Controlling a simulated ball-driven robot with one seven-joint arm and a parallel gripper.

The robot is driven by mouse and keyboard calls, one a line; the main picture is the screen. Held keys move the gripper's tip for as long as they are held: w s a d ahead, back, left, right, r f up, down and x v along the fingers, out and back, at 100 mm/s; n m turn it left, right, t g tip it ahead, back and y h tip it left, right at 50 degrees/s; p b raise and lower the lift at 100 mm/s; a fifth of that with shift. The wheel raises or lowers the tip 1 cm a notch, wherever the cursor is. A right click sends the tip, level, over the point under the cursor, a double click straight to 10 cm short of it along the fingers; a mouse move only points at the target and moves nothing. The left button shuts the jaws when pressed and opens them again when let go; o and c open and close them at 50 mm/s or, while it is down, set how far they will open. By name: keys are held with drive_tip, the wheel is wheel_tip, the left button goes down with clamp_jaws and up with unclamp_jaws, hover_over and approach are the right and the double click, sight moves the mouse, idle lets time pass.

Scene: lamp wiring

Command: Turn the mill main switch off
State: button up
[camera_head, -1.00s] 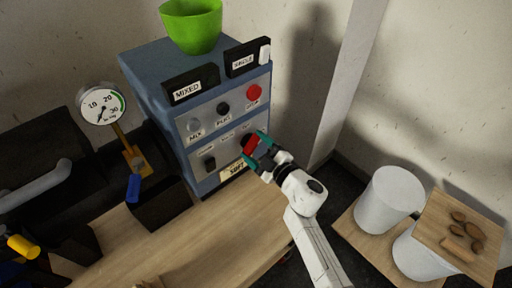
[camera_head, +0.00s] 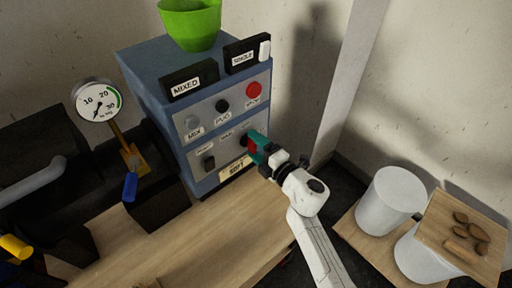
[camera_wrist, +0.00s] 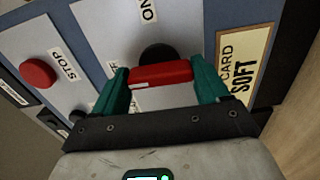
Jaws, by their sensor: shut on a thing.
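The main switch is a red handle (camera_wrist: 162,75) on a round black base (camera_wrist: 158,52), low on the right of the blue control box's front. In the wrist view its red bar lies across the picture between my gripper's green fingers (camera_wrist: 163,84), which are shut on it. A label reading ON stands above it, and another label is partly hidden by my left finger. In the head view my gripper (camera_head: 257,148) is at the panel and covers most of the switch. The exact angle of the handle against the labels is hard to tell.
The blue box (camera_head: 150,62) also carries a red STOP button (camera_head: 253,90), other knobs, a SOFT card (camera_head: 236,168) and a green bowl (camera_head: 190,24) on top. A gauge (camera_head: 98,101) and blue-handled lever (camera_head: 130,187) stand left. The wooden bench (camera_head: 205,240) is clear in front.

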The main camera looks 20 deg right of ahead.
drive_tip(key=shift+f+n, duration=0.15)
drive_tip(key=shift+n, duration=0.15)
drive_tip(key=o, duration=1.1)
drive_tip(key=shift+c, duration=0.2)
drive_tip(key=shift+s, duration=0.1)
drive_tip(key=v, duration=1)
drive_tip(key=shift+s+p, duration=0.35)
drive_tip(key=shift+d, duration=0.1)
